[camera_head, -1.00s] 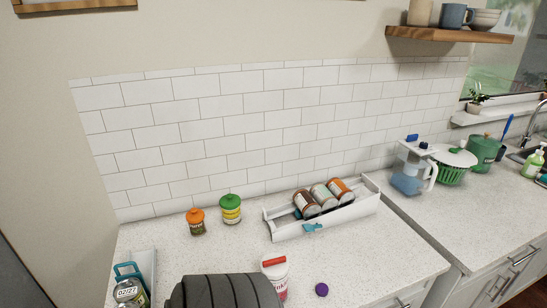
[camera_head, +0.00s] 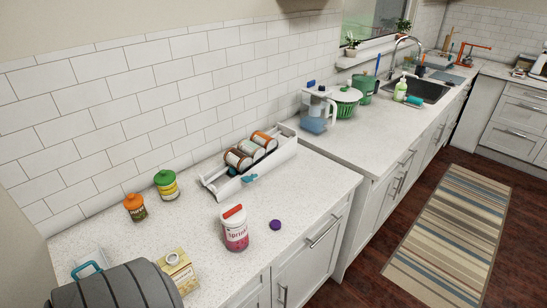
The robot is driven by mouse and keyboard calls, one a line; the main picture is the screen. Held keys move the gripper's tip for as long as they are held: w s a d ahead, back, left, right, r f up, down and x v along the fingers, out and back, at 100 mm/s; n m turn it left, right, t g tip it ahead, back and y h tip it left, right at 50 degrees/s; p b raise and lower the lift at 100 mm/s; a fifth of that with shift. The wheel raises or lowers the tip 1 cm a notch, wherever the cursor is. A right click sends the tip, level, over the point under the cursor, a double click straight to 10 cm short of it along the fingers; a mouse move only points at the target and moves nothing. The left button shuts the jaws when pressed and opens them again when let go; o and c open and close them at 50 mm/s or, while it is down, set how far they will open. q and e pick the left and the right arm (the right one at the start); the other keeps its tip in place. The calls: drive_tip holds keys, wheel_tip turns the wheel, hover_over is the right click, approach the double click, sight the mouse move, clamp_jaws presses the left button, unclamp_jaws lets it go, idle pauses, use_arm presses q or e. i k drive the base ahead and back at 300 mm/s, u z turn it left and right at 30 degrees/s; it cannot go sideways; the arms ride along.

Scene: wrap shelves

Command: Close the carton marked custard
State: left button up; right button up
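The print on the carton is too small to read. A small purple cap (camera_head: 275,225) lies alone on the counter, to the right of a pink and white sprinkles jar (camera_head: 235,229) with a red lid. Neither of my grippers is in view.
A dark grey ribbed bin (camera_head: 120,288) stands left of the carton. Orange-lidded (camera_head: 135,207) and green-lidded (camera_head: 167,184) jars stand near the wall. A white rack (camera_head: 215,184) holds cans. Counter is clear around the purple cap.

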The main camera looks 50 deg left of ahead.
sight(177, 264)
drive_tip(key=u, duration=1.2)
